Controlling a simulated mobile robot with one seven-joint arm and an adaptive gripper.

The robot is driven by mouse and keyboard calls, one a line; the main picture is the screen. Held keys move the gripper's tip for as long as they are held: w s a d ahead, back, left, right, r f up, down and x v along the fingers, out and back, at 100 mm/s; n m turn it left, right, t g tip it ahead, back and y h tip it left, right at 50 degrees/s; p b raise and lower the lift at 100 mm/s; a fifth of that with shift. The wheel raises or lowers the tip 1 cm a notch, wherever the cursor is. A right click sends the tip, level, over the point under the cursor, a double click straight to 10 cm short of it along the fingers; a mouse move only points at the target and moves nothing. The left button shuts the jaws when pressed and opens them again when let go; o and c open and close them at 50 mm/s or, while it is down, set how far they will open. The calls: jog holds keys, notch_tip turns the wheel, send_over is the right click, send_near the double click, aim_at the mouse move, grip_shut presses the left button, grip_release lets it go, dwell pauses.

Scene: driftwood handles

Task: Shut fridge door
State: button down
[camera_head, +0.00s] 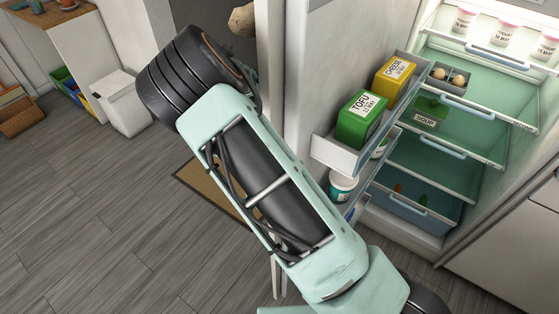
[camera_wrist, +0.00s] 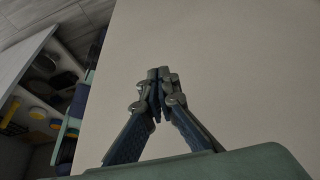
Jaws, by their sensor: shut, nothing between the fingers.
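The fridge door (camera_head: 297,90) stands open in the head view, seen mostly from its edge and inner side. Its inner racks hold a green tofu box (camera_head: 361,118), a yellow cheese box (camera_head: 394,76) and a white tub (camera_head: 342,186). The lit fridge (camera_head: 405,222) is at the right. My arm crosses the middle of the head view, and my gripper is hidden there. In the wrist view my gripper (camera_wrist: 160,76) is shut and empty in front of a broad, plain beige surface, apparently the door's outer face. I cannot tell whether the fingertips touch it.
Fridge shelves hold yogurt cups (camera_head: 504,35), eggs (camera_head: 450,78) and a soup container (camera_head: 427,118). A white bin (camera_head: 121,103) stands at the far left. A brown mat (camera_head: 208,185) lies behind my arm. The grey floor (camera_head: 95,215) at left is clear.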

jog(key=shift+s+d+f+p, duration=0.15)
jog(key=shift+s+d+f, duration=0.2)
jog(key=shift+s+d, duration=0.45)
jog(key=shift+s+d+f+p, duration=0.15)
jog(key=shift+s+d+f, duration=0.15)
jog(key=shift+s+d, duration=0.5)
jog(key=shift+w+d, duration=0.1)
jog(key=shift+w, duration=0.05)
jog(key=shift+d, duration=0.1)
